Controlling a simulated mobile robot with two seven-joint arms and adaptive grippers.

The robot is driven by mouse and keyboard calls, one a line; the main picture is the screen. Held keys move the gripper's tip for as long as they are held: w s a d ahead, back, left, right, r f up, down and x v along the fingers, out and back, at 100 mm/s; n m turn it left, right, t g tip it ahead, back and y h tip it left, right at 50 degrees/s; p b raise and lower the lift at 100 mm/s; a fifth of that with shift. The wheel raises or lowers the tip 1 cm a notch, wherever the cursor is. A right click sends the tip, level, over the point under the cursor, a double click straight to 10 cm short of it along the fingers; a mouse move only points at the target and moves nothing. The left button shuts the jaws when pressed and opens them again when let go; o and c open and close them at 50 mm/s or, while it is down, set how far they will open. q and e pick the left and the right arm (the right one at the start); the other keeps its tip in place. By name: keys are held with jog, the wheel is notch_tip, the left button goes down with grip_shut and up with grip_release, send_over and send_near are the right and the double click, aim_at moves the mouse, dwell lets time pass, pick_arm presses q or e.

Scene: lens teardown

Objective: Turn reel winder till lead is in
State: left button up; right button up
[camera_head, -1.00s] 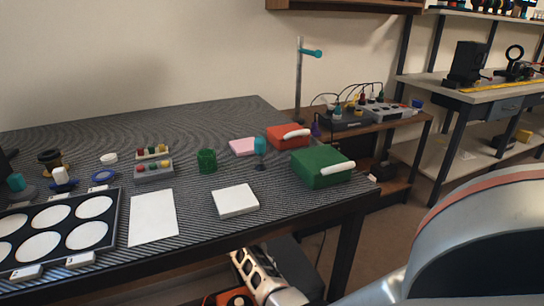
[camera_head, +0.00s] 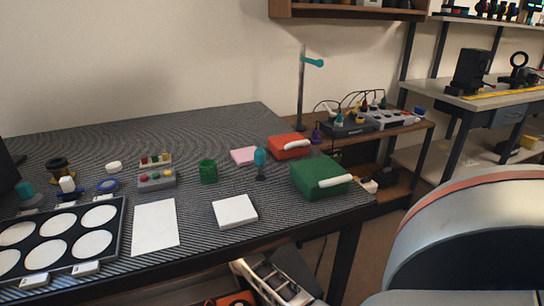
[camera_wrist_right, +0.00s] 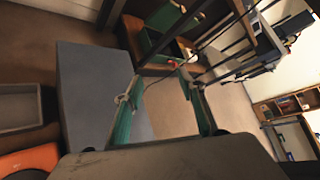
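I cannot make out a reel winder or a lead for certain in either view. In the head view a green case (camera_head: 318,174) with a white bar handle stands at the table's right end. A red case (camera_head: 287,147) with a white handle stands behind it. My right gripper (camera_wrist_right: 162,82) shows in the right wrist view. Its two green fingers are spread apart with nothing between them, above the floor and beside a large grey box (camera_wrist_right: 88,95). My left gripper is in neither view.
The striped table (camera_head: 225,120) carries a white pad (camera_head: 234,211), a paper sheet (camera_head: 156,228), a tray of white discs (camera_head: 122,215) and a green cup (camera_head: 208,171). A side shelf (camera_head: 398,131) holds boxes with cables. An orange object (camera_wrist_right: 28,162) lies low in the wrist view.

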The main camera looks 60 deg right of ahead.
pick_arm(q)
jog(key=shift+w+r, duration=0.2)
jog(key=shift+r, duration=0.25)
pick_arm(e)
jog(key=shift+w+a+r+n+t+h, duration=0.1)
jog(key=shift+w+r+n+t+h, duration=0.1)
jog(key=shift+w+r+n+t, duration=0.3)
jog(key=shift+r+n+t+h, duration=0.1)
jog(key=shift+r+n+h, duration=0.15)
jog(key=shift+r, duration=0.45)
